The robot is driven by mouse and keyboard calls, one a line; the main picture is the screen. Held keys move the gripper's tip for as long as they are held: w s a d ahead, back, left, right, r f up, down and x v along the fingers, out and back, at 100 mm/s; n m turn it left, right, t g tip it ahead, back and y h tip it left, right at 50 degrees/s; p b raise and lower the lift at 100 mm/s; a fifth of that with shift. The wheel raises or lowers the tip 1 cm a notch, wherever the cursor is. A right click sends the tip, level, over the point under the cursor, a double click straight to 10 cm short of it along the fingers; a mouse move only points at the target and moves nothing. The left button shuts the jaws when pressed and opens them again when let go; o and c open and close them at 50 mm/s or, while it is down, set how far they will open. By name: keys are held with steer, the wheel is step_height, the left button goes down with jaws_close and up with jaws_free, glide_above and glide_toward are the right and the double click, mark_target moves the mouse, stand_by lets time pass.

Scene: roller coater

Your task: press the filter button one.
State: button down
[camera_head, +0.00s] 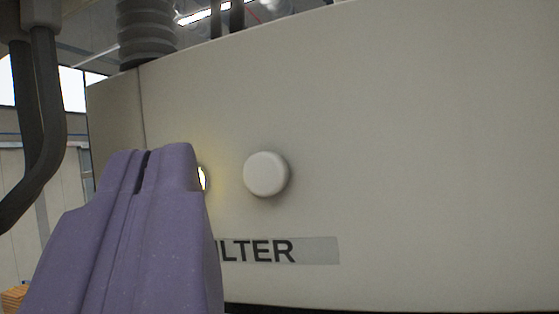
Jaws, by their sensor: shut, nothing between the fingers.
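A round white button (266,174) sticks out from a cream machine panel (430,150). To its left, a lit yellow lamp or button (202,179) shows only as a sliver, mostly hidden behind my gripper. My purple gripper (146,158) stands at the lower left of the view with its fingers shut and empty. Its tip overlaps the lit one in the picture; I cannot tell whether it touches it. A label (290,250) below reads "LTER", its left part hidden by my gripper.
Dark cables or hoses (40,110) hang at the far left. A grey ribbed hose (147,30) stands behind the panel's top left. The panel front to the right of the white button is flat and clear. A dark gap runs along the panel's bottom edge.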

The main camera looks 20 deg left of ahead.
mark_target(239, 206)
steer(key=shift+w+d+p, duration=0.1)
steer(key=shift+w+p, duration=0.65)
steer(key=shift+w, duration=1.4)
steer(key=shift+w, duration=0.1)
stand_by(0.3)
steer(key=shift+w, duration=0.3)
steer(key=shift+w, duration=0.5)
stand_by(0.8)
steer(key=shift+s+f+b, duration=0.1)
steer(key=shift+s+b, duration=0.3)
steer(key=shift+s, duration=0.55)
steer(key=shift+w, duration=0.1)
